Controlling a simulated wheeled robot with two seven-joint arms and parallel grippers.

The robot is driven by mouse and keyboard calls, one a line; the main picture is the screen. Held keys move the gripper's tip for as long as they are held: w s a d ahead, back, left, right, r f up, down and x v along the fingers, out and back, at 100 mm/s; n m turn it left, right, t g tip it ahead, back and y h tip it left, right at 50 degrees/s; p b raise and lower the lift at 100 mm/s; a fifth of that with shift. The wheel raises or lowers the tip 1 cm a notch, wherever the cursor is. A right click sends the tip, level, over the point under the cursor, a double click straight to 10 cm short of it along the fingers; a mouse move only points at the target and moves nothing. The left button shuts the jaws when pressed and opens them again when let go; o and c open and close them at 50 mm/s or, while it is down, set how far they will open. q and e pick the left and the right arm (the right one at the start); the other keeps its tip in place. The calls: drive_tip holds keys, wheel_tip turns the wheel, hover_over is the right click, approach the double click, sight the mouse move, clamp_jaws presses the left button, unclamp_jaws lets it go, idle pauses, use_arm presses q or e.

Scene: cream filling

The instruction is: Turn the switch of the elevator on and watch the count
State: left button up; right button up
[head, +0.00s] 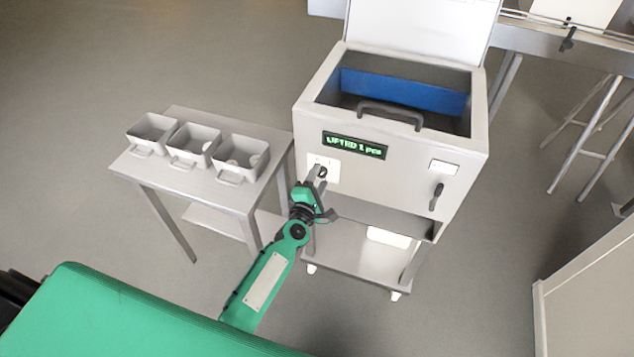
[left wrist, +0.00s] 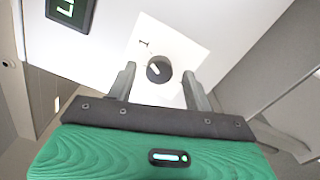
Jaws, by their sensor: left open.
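The elevator (head: 393,165) is a light grey box on a wheeled stand, with its lid raised and a blue panel inside. Its display (head: 355,146) shows green text that looks like "LIFTED 1" and a short unclear word. The switch plate (head: 326,170) is at the lower left of the front. In the left wrist view a round dark knob (left wrist: 159,69) with a light mark sits on the white plate (left wrist: 165,40). My left gripper (head: 318,177) is open in front of the plate. Its fingers (left wrist: 158,82) stand on both sides of the knob; contact is unclear.
A side table (head: 190,106) on the left holds three grey bins (head: 192,143), some with round items inside. A dark lever (head: 436,196) and a small label are on the right of the front. A stool (head: 590,130) and a bench stand at the right.

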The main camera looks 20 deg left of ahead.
use_arm(q)
drive_tip(key=s+b, duration=0.2)
drive_tip(key=s, duration=1.2)
drive_tip(key=shift+a, duration=0.2)
drive_tip(key=shift+f, duration=0.15)
drive_tip(key=s+d+f+m+g+h, duration=0.1)
drive_tip(key=s+f+m+g, duration=0.25)
drive_tip(key=f, duration=0.75)
drive_tip(key=s+f+m+g, duration=0.2)
drive_tip(key=s+f+m, duration=0.3)
drive_tip(key=f, duration=0.6)
drive_tip(key=s+d+f+m+g+h, duration=0.1)
drive_tip(key=s+f+m+g, duration=0.3)
drive_tip(key=f, duration=0.7)
drive_tip(key=s+a+f+m+g+y, duration=0.1)
drive_tip(key=s+a+f+m+g, duration=0.1)
drive_tip(key=s+f, duration=0.4)
drive_tip(key=s+a+f+m+g, duration=0.3)
drive_tip(key=s+a+f+m, duration=0.1)
drive_tip(key=s, duration=1)
drive_tip(key=s+a+f+m+g+y, duration=0.1)
drive_tip(key=s+a+f+m+g, duration=0.1)
drive_tip(key=s+f+m, duration=0.3)
drive_tip(key=s+f, duration=0.3)
drive_tip(key=s, duration=0.3)
drive_tip(key=shift+a+f+y, duration=0.2)
drive_tip(key=shift+a+y, duration=0.1)
drive_tip(key=shift+a, duration=0.1)
drive_tip(key=shift+g, duration=0.25)
